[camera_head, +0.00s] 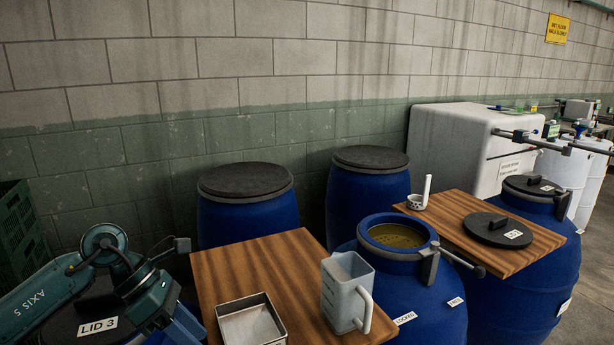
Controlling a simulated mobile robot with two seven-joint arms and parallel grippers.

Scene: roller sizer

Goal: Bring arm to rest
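My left arm (45,298), teal and marked AXIS 5, comes in from the lower left and bends at a round joint. Its teal links run down to the right, over a dark lid labelled LID 3 (97,327). I cannot make out any fingers of my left gripper; the arm runs out of the bottom edge. My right arm and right gripper do not show.
A wooden board (236,272) holds a metal tray (224,316) and a grey jug (341,290). An open blue drum (385,287) stands right of it. Lidded drums stand behind.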

